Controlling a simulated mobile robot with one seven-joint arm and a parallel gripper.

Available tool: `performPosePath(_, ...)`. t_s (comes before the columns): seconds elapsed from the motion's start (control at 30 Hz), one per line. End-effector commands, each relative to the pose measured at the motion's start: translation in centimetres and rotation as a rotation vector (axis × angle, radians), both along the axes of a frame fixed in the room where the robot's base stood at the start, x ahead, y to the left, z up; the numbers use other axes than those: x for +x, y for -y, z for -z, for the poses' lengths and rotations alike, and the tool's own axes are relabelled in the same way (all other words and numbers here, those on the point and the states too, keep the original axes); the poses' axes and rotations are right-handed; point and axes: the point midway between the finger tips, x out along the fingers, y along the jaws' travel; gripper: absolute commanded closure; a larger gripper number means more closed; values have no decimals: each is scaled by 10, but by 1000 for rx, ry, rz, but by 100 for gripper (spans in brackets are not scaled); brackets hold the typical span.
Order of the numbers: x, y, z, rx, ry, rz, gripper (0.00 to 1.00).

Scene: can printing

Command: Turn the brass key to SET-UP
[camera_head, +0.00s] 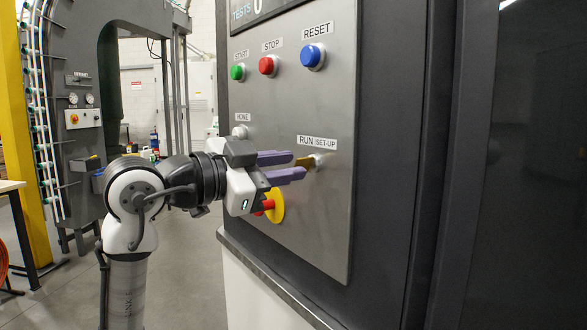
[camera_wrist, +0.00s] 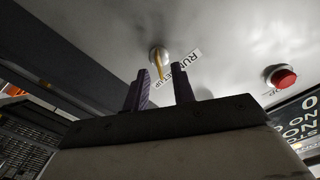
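The brass key (camera_head: 306,162) sits in a round lock on the grey metal panel, just below the label RUN / SET-UP (camera_head: 317,142). My gripper (camera_head: 298,165) faces the panel with its two purple fingers apart, their tips at the key. In the wrist view the key (camera_wrist: 160,66) shows in line with the gap between the fingertips (camera_wrist: 162,72), with the label beside it. The gripper is open, and no finger clearly touches the key. I cannot tell which mark the key points to.
Above are green START (camera_head: 237,73), red STOP (camera_head: 267,66) and blue RESET (camera_head: 312,56) buttons; a HOME button (camera_head: 240,132) is at left. A red emergency stop on a yellow disc (camera_head: 277,206) sits just below my gripper. Open floor lies to the left.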

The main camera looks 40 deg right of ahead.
Motion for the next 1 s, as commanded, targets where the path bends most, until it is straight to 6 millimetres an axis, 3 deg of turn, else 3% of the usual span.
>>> performPosePath(0.3,7,-74,2,-3,2,-4,75)
performPosePath(0.5,9,-104,1,0,1,-2,75)
performPosePath(0.67,9,-114,0,-1,2,-2,75)
performPosePath(1.0,9,-115,0,-1,2,-1,75)
